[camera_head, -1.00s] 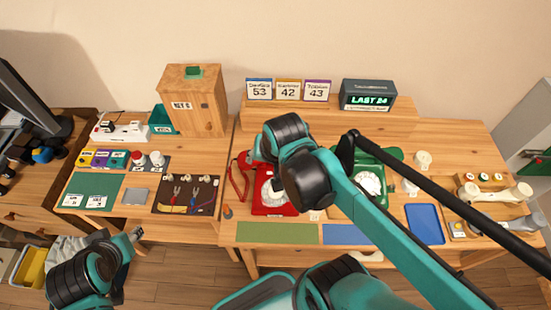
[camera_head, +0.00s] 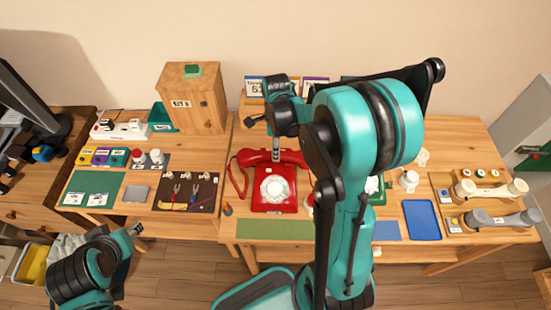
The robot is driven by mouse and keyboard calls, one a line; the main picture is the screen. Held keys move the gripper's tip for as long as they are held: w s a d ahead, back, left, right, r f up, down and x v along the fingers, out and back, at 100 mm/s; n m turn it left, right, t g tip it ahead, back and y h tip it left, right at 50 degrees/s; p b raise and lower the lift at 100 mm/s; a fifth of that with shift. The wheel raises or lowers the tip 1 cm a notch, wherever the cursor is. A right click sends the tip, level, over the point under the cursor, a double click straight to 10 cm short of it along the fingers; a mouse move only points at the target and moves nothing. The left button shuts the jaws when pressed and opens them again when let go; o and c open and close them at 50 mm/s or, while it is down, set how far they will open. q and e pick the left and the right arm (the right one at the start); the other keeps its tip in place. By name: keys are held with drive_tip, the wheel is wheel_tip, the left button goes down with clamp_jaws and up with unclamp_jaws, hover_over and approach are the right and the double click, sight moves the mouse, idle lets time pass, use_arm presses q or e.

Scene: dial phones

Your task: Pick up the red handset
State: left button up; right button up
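The red dial phone (camera_head: 273,201) stands on the right-hand table. The red handset (camera_head: 290,157) lies across its top, with a red cord looping down on the left. My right gripper (camera_head: 276,155) points down over the middle of the handset, its tip at or just above it. I cannot tell whether it touches, or how its fingers are set. My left gripper (camera_head: 135,230) hangs at the lower left, in front of the left table and far from the phone. Its fingers are too small to read.
My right arm hides much of a green phone (camera_head: 376,188) and the signs behind. Cream (camera_head: 490,188) and grey (camera_head: 500,218) handsets lie at the right, near a blue tray (camera_head: 423,222). A tool mat (camera_head: 187,205) and wooden key box (camera_head: 194,100) are on the left.

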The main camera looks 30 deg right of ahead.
wheel_tip(320, 180, down, 4)
drive_tip(key=shift+s+a+f+b, duration=0.1)
drive_tip(key=shift+a+f+b, duration=0.1)
drive_tip(key=shift+b, duration=0.55)
drive_tip(key=shift+r, duration=0.1)
clamp_jaws()
